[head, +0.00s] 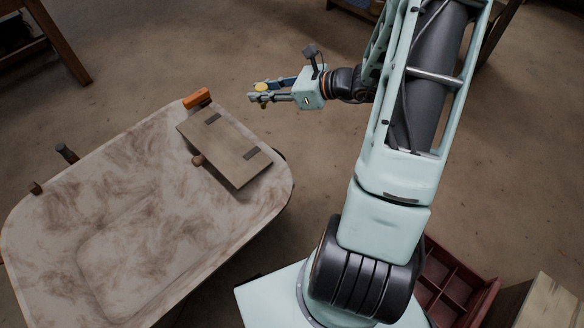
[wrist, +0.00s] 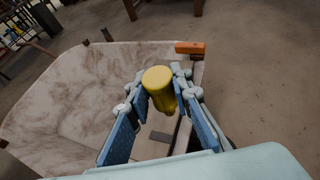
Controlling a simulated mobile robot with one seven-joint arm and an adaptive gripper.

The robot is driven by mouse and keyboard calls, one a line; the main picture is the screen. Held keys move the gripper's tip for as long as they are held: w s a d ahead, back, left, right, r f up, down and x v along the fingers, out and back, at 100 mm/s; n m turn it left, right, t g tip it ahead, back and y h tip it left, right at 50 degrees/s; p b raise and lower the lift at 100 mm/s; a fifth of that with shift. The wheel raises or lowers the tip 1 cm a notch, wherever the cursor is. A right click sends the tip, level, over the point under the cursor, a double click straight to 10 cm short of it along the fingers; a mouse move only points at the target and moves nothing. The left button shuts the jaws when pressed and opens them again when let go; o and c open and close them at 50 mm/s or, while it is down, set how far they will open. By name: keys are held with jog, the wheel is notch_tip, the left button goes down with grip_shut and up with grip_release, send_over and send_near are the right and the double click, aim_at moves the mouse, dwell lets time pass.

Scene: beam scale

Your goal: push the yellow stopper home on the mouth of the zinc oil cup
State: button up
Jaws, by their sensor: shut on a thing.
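The yellow stopper (head: 261,87) is between the fingertips of my gripper (head: 263,93), out past the far right end of the pale table in the head view. In the wrist view the stopper (wrist: 159,88) shows as a yellow cylinder with a rounded top. The blue-padded fingers of my gripper (wrist: 160,95) are shut on its two sides. I cannot make out the zinc oil cup in either view.
A wooden panel (head: 225,148) with dark hinge-like strips and a round knob (head: 198,160) is at the table's right end. An orange block (head: 197,98) is at its far edge. The mottled tabletop (head: 150,220) is largely bare. A red compartment tray (head: 452,282) is at lower right.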

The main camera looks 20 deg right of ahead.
jog(key=d+f+m+t+h+b, duration=0.1)
jog(key=d+f+b, duration=0.2)
jog(key=f, duration=1.4)
jog(key=s+d+f+m+t+h+b, duration=0.1)
jog(key=d+f+b, duration=0.3)
jog(key=f, duration=1.3)
jog(key=m+h+b, duration=0.1)
jog(key=b, duration=0.3)
jog(key=shift+s+f+m+t, duration=0.2)
jog(key=shift+f+m+t, duration=0.1)
jog(key=shift+f, duration=0.05)
jog(key=shift+f, duration=0.1)
notch_tip(320, 180, down, 5)
jog(key=b, duration=0.4)
jog(key=shift+f, duration=0.2)
jog(key=shift+f, duration=0.4)
jog(key=shift+f, duration=1)
jog(key=shift+f, duration=0.15)
jog(key=shift+f, duration=0.7)
